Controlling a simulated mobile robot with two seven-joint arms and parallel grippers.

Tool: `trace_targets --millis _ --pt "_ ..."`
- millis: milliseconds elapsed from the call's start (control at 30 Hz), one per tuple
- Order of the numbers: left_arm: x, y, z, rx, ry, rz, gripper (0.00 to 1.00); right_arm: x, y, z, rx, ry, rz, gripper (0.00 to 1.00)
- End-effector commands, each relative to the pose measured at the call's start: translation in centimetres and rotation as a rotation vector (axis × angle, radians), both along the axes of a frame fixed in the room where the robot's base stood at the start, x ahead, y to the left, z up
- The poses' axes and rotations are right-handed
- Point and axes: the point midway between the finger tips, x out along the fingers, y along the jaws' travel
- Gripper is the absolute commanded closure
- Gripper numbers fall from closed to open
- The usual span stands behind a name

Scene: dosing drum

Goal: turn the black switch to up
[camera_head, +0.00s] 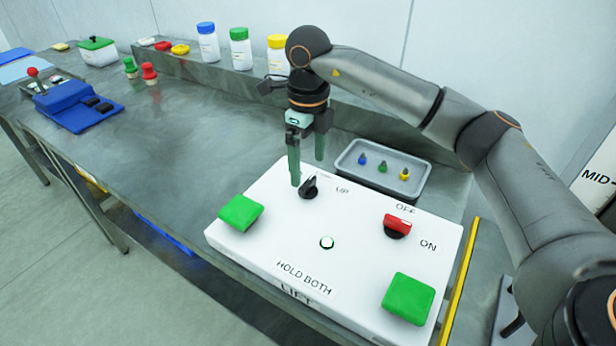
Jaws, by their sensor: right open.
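The black switch (309,188) is a small rotary knob at the back left of the white control panel (262,263). The label UP is printed to its right. My right gripper (307,172) points down just above and behind the black switch, fingers apart. One finger stands close beside the switch's left side and the other lies farther back, to the right. I cannot tell whether a finger touches the switch. My left gripper does not show.
The panel also bears a red switch (397,226) marked OFF and ON, two green buttons (241,213) (408,298) and a round white button (327,242). A grey tray (349,163) with small coloured pegs stands behind. Bottles (240,48) line the back ledge. The table's left middle is clear.

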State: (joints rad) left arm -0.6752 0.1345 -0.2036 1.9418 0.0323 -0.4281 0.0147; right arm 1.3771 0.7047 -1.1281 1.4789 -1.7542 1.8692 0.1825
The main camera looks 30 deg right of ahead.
Motion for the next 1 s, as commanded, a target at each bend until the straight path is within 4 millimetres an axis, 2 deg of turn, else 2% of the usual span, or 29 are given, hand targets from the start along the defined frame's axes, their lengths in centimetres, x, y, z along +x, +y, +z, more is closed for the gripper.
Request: trace_targets --millis 100,300,667,1000 --pt "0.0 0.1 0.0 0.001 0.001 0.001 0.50 -0.1 0.0 -2.2 0.000 0.004 0.000 0.05" --pt "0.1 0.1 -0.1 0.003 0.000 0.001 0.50 0.0 0.0 -4.2 0.000 0.000 0.000 0.05" --pt "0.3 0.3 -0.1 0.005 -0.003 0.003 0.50 0.0 0.0 -4.6 0.001 -0.001 0.001 0.06" --pt "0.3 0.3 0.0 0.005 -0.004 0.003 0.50 0.0 0.0 -4.5 0.001 -0.001 0.000 0.44"
